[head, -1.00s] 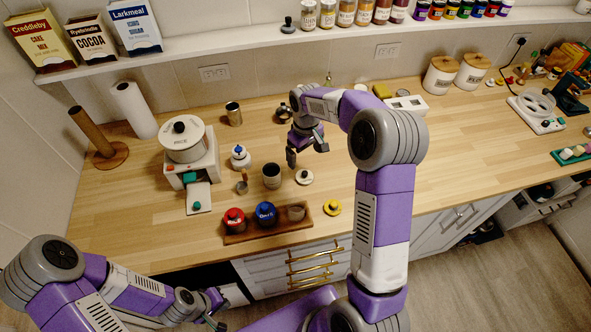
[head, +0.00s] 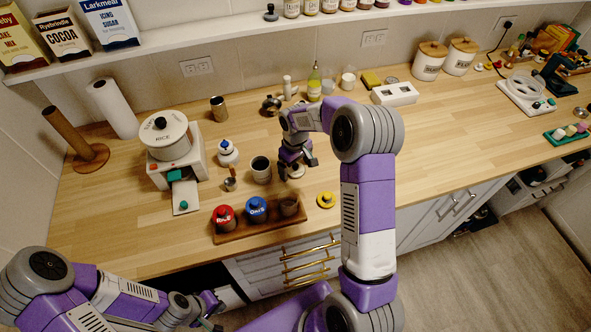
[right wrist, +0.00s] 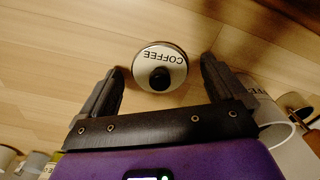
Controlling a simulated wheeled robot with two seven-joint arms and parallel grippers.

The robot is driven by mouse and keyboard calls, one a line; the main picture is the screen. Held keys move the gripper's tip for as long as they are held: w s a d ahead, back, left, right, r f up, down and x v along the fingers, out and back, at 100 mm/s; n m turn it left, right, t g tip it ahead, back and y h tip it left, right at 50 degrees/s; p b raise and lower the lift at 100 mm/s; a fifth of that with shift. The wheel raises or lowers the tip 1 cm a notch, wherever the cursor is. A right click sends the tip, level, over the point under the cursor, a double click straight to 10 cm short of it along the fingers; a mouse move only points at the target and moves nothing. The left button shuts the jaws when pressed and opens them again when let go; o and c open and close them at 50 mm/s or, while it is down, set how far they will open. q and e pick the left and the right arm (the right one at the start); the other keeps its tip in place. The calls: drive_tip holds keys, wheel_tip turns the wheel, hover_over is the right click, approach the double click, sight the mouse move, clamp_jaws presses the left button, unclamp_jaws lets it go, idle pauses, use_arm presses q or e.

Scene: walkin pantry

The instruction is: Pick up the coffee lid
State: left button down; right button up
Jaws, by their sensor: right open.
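The coffee lid (right wrist: 148,60) is a round white disc with a dark rim, a black knob and the word COFFEE. In the right wrist view it lies on the wooden counter between my fingertips, with a gap on each side. In the head view the lid (head: 297,173) is partly hidden by my right gripper (head: 299,171). My right gripper (right wrist: 161,66) is open and empty, pointing down above the lid. My left gripper (head: 212,309) is low in front of the counter, far from the lid; its finger opening is unclear.
An open canister with dark contents (head: 261,171) stands just left of the lid. A wooden tray (head: 232,235) holds red and blue lidded jars and a brown cup in front. A yellow lid (head: 326,200) lies to the right.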

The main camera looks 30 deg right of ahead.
drive_tip(key=c, duration=1.1)
